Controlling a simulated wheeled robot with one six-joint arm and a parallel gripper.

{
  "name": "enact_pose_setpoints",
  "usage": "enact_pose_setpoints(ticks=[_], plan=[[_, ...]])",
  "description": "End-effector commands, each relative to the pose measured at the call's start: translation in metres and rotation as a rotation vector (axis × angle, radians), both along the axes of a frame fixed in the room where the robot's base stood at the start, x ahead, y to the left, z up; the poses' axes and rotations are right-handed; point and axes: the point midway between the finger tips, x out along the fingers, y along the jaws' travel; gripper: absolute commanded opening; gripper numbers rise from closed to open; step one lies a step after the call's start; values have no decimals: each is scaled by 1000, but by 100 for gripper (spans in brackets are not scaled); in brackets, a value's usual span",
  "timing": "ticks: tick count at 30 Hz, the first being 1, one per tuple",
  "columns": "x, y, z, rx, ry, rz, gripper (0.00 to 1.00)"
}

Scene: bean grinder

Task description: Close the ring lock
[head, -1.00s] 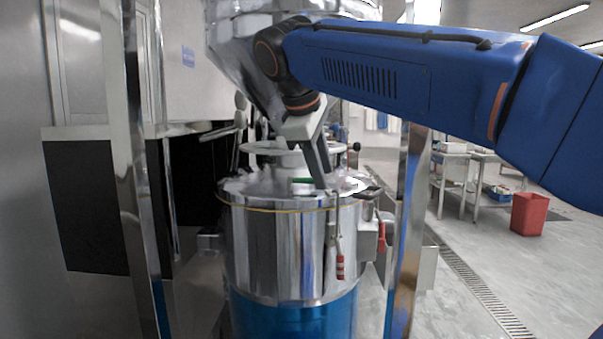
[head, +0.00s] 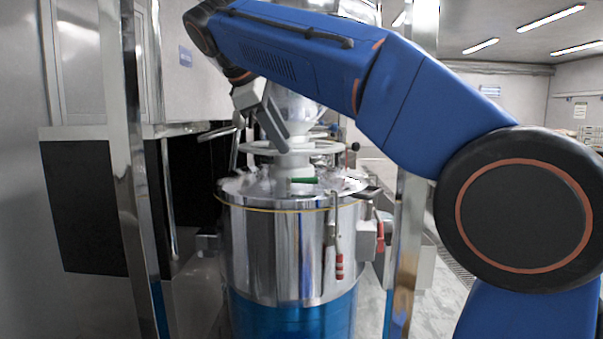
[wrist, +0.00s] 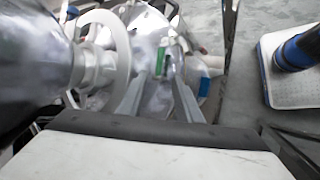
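A steel drum (head: 285,250) with a blue lower part stands in the middle of the head view. Its lid carries a thin yellow band around the rim, a green part (head: 303,180) and a white ring (head: 256,148) around the central column. A lever with a red grip (head: 339,266) hangs down the drum's front, and another red part (head: 380,233) is at its right. My gripper (head: 284,144) is above the lid, in front of the column and holding nothing visible. In the wrist view my gripper (wrist: 158,78) has its fingers apart, with the green part (wrist: 161,52) beyond them.
Shiny metal posts (head: 405,240) stand on both sides of the drum. A grey cabinet with a dark opening (head: 85,210) is at the left. The wrist view shows a white base with a blue column (wrist: 295,52) at the right, with grey floor between.

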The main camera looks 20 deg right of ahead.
Motion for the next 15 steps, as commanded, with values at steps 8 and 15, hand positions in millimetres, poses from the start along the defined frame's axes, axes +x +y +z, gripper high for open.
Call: enact_pose_setpoints(ticks=[8, 15], plan=[[17, -26, -40, 0, 2, -4, 32], [32, -47, -71, 0, 1, -3, 32]])
